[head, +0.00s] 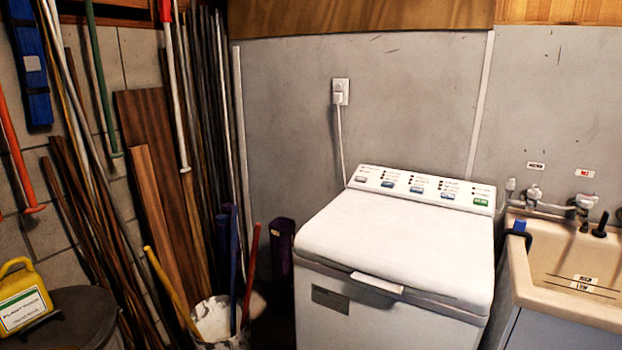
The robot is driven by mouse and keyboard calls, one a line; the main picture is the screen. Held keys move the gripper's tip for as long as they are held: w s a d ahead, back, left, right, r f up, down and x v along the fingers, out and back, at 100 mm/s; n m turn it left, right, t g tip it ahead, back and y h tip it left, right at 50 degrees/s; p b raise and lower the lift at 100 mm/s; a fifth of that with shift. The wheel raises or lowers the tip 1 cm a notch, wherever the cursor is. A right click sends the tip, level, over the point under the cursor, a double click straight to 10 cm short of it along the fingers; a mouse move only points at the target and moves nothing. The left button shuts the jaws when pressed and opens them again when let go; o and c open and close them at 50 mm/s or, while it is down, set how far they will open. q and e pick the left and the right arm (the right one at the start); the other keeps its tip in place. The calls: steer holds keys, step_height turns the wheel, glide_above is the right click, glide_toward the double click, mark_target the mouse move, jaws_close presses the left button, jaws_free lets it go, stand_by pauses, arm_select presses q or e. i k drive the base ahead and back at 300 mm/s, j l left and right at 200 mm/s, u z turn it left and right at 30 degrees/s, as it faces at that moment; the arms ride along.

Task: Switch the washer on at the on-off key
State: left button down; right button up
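The washer (390,245) is a white top-loading machine with its lid shut, standing in the middle right of the head view. Its control panel (424,186) runs along the back top edge. On the panel are a grey key (361,180) at the left end, several blue keys (417,190) and a green key (480,202) at the right end. The lettering is too small to read, so I cannot tell which is the on-off key. Neither of my grippers is in view.
A beige sink (570,265) with taps stands close to the washer's right. A plug sits in a wall outlet (340,92) with a cord down behind the washer. A bucket (215,322) of poles, leaning boards (150,170) and a yellow jug (22,298) crowd the left.

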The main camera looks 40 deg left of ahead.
mark_target(359, 178)
steer(key=u, duration=1.1)
